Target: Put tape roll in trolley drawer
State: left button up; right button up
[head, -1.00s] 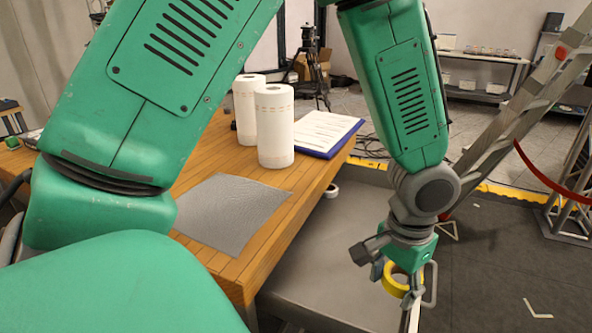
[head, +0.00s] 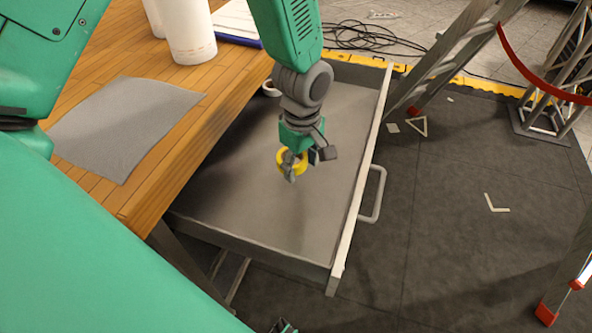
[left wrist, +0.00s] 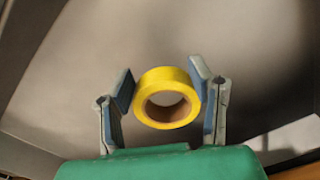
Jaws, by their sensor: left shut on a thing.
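The yellow tape roll (head: 291,163) is held between the two fingers of my left gripper (head: 291,174). In the left wrist view the tape roll (left wrist: 168,98) sits with its hole facing the camera, between the fingertips. The trolley drawer (head: 215,240) is pulled out, a wide grey tray with a handle (head: 375,195) on its right side. My left gripper points down over the drawer's interior, and I cannot tell the roll's exact height above the floor of it. A small dark and green piece at the bottom edge may be my right gripper; its fingers are not clear.
A white roll (head: 270,89) lies at the drawer's back left. The wooden table (head: 95,195) on the left bears a grey mat (head: 125,120) and paper towel rolls (head: 188,30). A ladder (head: 440,65) stands beyond the drawer. The drawer floor is mostly clear.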

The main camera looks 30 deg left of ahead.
aim_at(298, 186)
pick_arm(q)
jog(key=shift+w+a+f, duration=0.1)
jog(key=shift+a+f, duration=0.15)
jog(key=shift+f, duration=0.65)
jog(key=shift+a+f, duration=0.35)
jog(key=shift+f, duration=0.25)
jog(key=f+b, duration=0.1)
jog(key=f, duration=0.2)
jog(key=shift+d, duration=0.45)
jog(key=o, duration=1.2)
jog(key=shift+a+f, duration=0.15)
jog(key=shift+a, duration=0.15)
pick_arm(e)
jog(key=shift+a+f, duration=0.4)
jog(key=shift+f, duration=0.1)
